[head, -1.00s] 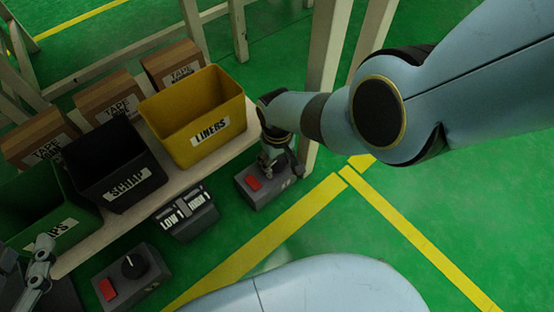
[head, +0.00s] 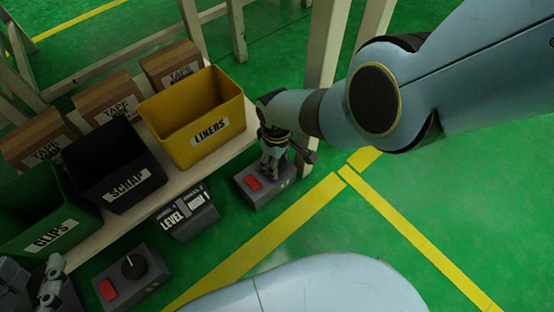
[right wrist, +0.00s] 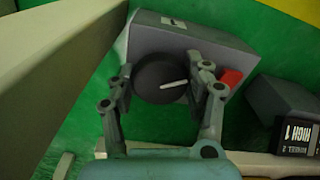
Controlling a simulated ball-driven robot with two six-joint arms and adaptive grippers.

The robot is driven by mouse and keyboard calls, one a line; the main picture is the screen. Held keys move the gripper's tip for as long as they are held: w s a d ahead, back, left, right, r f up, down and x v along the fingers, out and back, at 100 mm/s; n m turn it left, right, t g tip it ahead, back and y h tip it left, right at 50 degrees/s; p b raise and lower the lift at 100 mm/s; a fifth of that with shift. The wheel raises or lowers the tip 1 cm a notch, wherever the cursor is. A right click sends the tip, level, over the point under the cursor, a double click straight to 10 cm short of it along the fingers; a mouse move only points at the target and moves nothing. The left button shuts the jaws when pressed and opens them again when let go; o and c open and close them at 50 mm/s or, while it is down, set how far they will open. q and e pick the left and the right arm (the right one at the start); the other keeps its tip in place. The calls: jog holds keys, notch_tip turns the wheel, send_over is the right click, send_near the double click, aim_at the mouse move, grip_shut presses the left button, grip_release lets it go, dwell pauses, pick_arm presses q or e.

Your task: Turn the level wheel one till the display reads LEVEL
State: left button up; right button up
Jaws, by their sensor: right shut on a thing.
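The display (head: 185,215) stands in front of the shelf. Its left window reads LEVEL and its right window appears to read HIGH. My right gripper (right wrist: 172,88) is shut on the round black wheel (right wrist: 160,80) with a white pointer line, its fingers on either side. This wheel sits on a grey box (right wrist: 205,45) with a red button. In the head view the right gripper (head: 272,160) reaches down onto that box and hides the wheel. My left gripper (head: 50,285) is at the lower left; its jaw state is unclear.
A second grey box with a black dial (head: 134,266) and red button (head: 107,290) stands at lower left. Bins labelled CLIPS (head: 45,222), SCRAP (head: 115,170) and LINERS (head: 200,125) stand on the shelf. A pale post (head: 330,80) rises near the right gripper.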

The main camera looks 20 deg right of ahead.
jog(key=o, duration=1.2)
jog(key=shift+r, duration=0.15)
jog(key=shift+r, duration=3.6)
